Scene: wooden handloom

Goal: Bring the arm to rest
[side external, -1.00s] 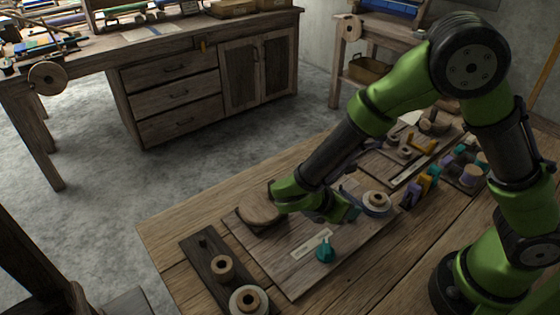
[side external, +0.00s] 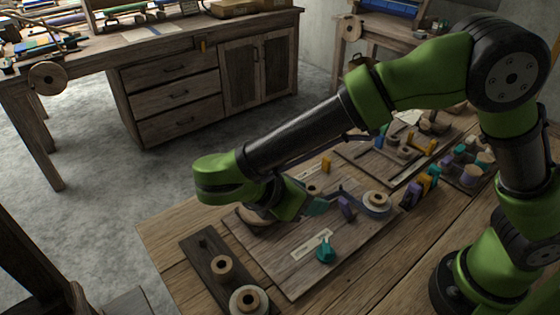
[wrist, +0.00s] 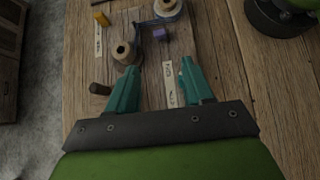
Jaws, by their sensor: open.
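My gripper (side external: 318,207) shows low over the wooden board (side external: 285,272) in the side view. Its teal fingers point to the right, and one of them is partly hidden. In the wrist view my gripper (wrist: 157,82) has its two teal fingers spread wide apart with nothing between them. A pale label strip (wrist: 170,85) shows beyond the gap. A wooden spool (wrist: 125,53) stands beyond the left finger, and a purple piece (wrist: 161,34) is farther off.
A spool with blue-grey ribbon (side external: 376,204) and a teal piece (side external: 325,251) stand on the board. A dark rack (side external: 203,262) with spools lies at its left. A yellow block (side external: 326,165) sits behind.

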